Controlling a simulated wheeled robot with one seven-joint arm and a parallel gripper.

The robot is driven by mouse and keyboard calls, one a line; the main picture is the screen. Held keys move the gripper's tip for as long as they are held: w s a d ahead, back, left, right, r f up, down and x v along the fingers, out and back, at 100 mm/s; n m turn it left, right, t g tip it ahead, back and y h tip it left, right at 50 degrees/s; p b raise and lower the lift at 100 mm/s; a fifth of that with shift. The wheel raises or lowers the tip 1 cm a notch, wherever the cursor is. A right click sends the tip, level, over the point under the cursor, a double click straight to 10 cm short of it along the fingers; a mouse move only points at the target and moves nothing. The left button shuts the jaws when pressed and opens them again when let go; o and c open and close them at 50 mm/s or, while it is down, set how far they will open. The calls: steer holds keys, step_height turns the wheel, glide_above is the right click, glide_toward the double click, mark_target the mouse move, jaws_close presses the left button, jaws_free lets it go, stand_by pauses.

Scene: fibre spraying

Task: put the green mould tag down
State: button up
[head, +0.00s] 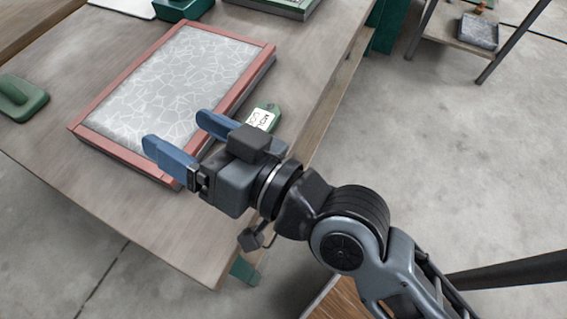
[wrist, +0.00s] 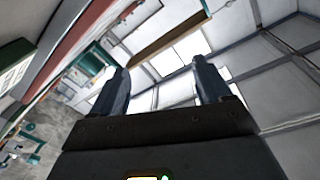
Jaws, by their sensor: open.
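The green mould tag (head: 263,118) lies on the wooden table beside the right edge of the red-framed mould, with its white printed label up. My gripper (head: 182,140) is open, with its two blue fingers apart and nothing between them. It is over the front right part of the mould, and the tag is just behind its body, apart from the fingers as far as I can tell. In the wrist view my gripper (wrist: 162,82) points at the walls and ceiling. A small piece with a white patch and a green edge (wrist: 148,178) shows at the bottom edge there, perhaps the tag.
The mould (head: 185,85) with a white fibre-patterned surface fills the table's middle. A green hand tool (head: 20,98) lies at the left. Green boxes stand at the back. The table (head: 150,222) is bare at the front. A low shelf stands at the upper right.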

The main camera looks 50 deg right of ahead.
steer(key=s+d+f+n+g+h, duration=0.1)
steer(key=s+d, duration=0.3)
steer(key=s, duration=0.4)
steer(key=s+d+f+g+h, duration=0.1)
steer(key=s+d+f, duration=0.3)
steer(key=s, duration=0.4)
steer(key=s+d+f+n+h, duration=0.1)
steer(key=s+d, duration=0.3)
steer(key=s, duration=0.4)
steer(key=shift+f+n+g+h, duration=0.3)
steer(key=shift+f+g+h, duration=0.15)
steer(key=shift+f, duration=0.2)
steer(key=shift+s, duration=0.1)
